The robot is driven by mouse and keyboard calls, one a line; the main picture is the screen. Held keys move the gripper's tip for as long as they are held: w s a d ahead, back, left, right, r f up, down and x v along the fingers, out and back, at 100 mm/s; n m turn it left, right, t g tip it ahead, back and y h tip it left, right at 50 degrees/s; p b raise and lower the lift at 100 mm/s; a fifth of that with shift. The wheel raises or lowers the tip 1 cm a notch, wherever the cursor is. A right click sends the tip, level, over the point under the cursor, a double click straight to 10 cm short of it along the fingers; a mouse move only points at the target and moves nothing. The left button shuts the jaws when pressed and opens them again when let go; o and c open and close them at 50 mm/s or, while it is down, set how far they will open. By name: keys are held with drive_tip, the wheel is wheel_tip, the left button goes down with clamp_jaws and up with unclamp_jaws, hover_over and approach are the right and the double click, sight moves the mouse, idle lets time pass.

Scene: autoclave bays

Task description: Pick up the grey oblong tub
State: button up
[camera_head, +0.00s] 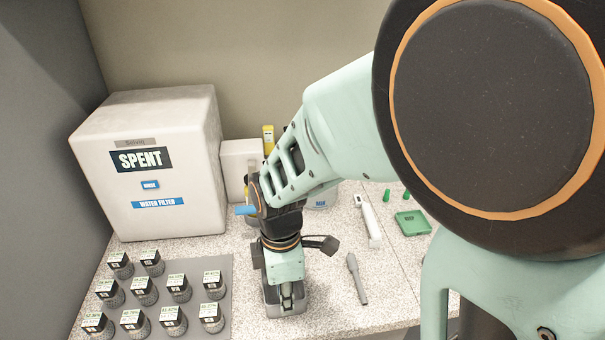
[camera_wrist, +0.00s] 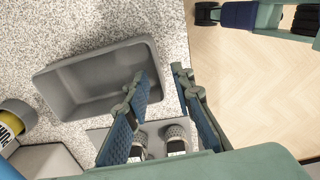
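The grey oblong tub (camera_wrist: 75,93) sits on the speckled counter and is empty in the wrist view. In the head view the tub (camera_head: 271,306) is partly covered by my gripper (camera_head: 287,297), which points down over it. In the wrist view my gripper (camera_wrist: 160,76) is open with nothing between its fingers but the tub's right wall below. One fingertip overlaps the tub's inside and the other lies beyond its right rim. I cannot tell how far the fingertips are above the rim.
Several labelled jars (camera_head: 178,288) stand on a grey mat (camera_head: 215,262) left of the tub. A white SPENT box (camera_head: 180,190) stands behind. A grey tool (camera_head: 357,279), a white device (camera_head: 368,220) and a green tray (camera_head: 412,223) lie to the right. Wooden floor (camera_wrist: 250,90) shows beyond the counter edge.

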drive_tip(key=shift+w+d+f, duration=0.1)
drive_tip(key=shift+d+f, duration=0.05)
drive_tip(key=shift+f, duration=1.95)
clamp_jaws()
